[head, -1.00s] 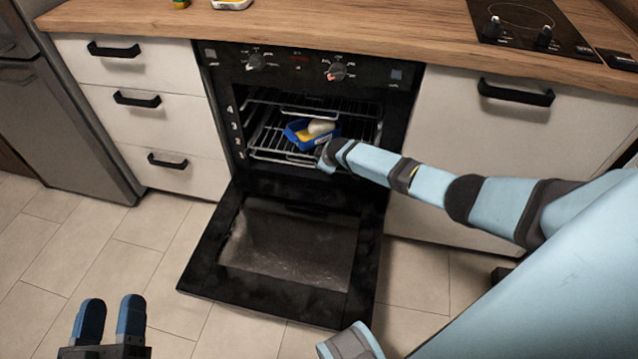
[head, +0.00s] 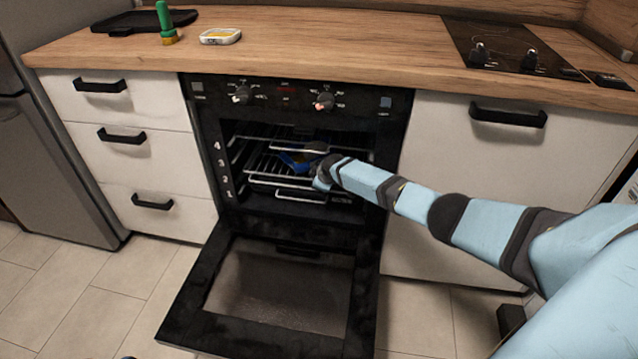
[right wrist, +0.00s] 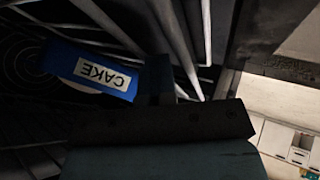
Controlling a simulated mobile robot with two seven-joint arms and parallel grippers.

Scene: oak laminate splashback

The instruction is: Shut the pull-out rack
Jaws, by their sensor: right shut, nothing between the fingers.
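The wire pull-out rack (head: 262,178) is inside the open oven, on its side runners; I cannot tell how far it sticks out. In the right wrist view a blue box side with a CAKE label (right wrist: 104,76) shows among the rack wires. My right gripper (right wrist: 156,75) is shut and empty beside it, reaching into the oven; whether it touches the rack is unclear. Only a sliver of my left gripper (head: 125,357) shows at the bottom edge of the head view.
The oven door (head: 279,293) hangs open and low in front. White drawers (head: 135,155) stand left and a white cabinet front (head: 440,170) right. The wooden counter (head: 330,45) holds a hob, a green-handled item and a small dish. Tiled floor lies left.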

